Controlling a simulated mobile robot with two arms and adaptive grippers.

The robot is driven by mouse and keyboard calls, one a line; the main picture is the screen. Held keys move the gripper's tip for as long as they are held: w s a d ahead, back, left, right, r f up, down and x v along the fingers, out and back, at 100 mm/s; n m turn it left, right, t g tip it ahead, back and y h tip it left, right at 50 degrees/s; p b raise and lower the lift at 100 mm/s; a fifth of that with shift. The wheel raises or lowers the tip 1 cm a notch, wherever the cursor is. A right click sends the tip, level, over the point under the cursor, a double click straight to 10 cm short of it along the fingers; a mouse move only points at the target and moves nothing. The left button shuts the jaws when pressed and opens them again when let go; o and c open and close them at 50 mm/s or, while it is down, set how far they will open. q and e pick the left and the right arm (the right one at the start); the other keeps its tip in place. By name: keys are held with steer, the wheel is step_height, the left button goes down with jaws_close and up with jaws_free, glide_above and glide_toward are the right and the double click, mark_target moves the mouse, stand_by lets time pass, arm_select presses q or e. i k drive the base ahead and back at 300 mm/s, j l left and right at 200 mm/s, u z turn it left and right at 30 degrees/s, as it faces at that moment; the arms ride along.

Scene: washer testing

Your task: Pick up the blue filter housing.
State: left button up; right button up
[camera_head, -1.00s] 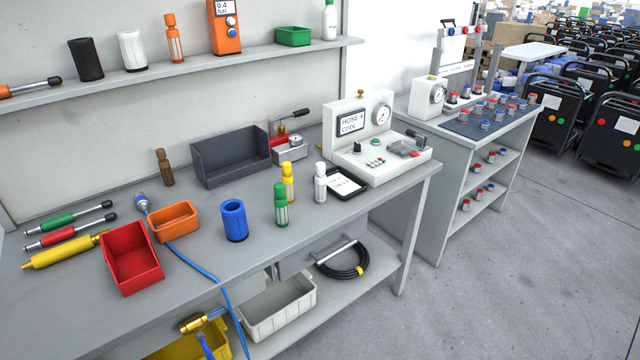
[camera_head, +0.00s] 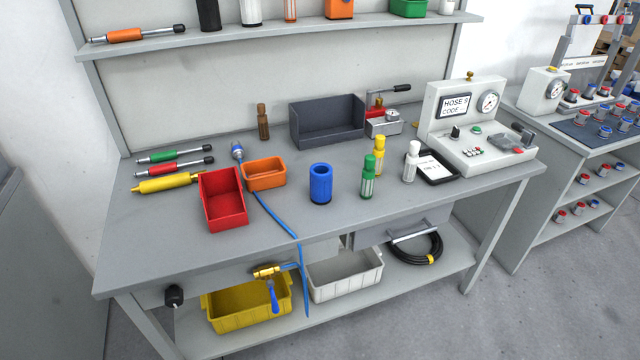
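The blue filter housing (camera_head: 320,184) is a short, upright blue cylinder with a dark open top. It stands on the grey workbench (camera_head: 150,247), near the middle of the top and towards the front edge. Nothing touches it. Neither of my grippers shows in the head view.
Left of the housing are an orange bin (camera_head: 265,175), a red bin (camera_head: 224,200) and a blue hose (camera_head: 275,214). Right of it stand green (camera_head: 368,177), yellow (camera_head: 380,154) and white (camera_head: 411,162) bottles. A dark grey bin (camera_head: 327,121) is behind. The bench around the housing is clear.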

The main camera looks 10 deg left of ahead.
mark_target(321, 173)
steer(key=i+l+u, duration=1.1)
steer(key=l, duration=0.1)
